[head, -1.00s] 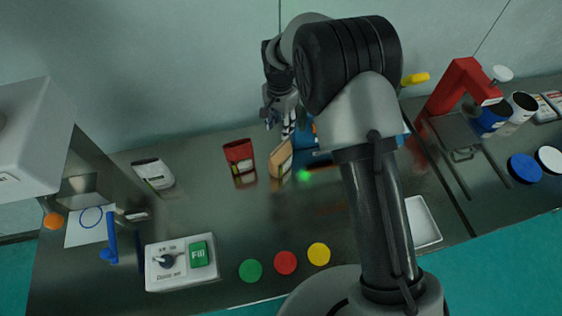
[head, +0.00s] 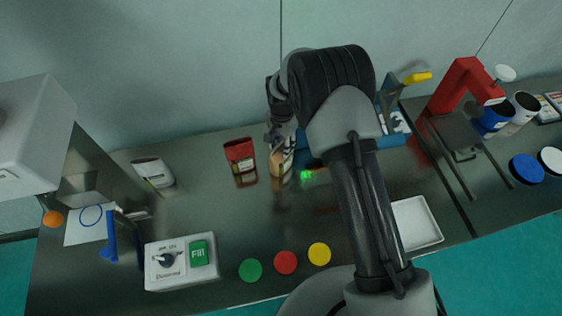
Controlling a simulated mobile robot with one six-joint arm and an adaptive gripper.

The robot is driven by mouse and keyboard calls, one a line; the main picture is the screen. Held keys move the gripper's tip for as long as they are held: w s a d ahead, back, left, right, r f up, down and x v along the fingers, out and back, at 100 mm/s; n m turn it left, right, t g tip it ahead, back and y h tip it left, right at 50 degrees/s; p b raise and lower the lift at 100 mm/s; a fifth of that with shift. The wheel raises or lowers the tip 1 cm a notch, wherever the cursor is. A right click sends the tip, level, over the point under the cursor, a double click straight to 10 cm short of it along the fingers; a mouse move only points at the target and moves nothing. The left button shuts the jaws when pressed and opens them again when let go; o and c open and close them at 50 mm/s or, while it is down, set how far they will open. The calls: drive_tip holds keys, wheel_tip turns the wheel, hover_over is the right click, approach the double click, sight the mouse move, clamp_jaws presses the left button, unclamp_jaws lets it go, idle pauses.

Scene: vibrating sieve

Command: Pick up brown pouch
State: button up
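The brown pouch (head: 280,166) stands on the metal table, in the middle of the head view, just right of a red pouch (head: 240,157). My gripper (head: 282,147) is pointed down at the top of the brown pouch, and its fingers overlap the pouch's upper part. The fingers are small and dark here, so I cannot tell whether they are apart or closed on it. The upper part of the pouch is partly hidden by the gripper.
A white pouch (head: 153,173) stands at left. A blue machine (head: 392,138) with a yellow handle is close right of my gripper. A control box (head: 180,262), coloured discs (head: 285,263) and a white tray (head: 416,224) lie nearer. The table's middle is clear.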

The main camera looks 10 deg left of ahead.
drive_tip(key=shift+f+b, duration=0.25)
drive_tip(key=shift+b, duration=0.15)
idle(0.3)
clamp_jaws()
idle(0.5)
drive_tip(key=shift+s, duration=0.1)
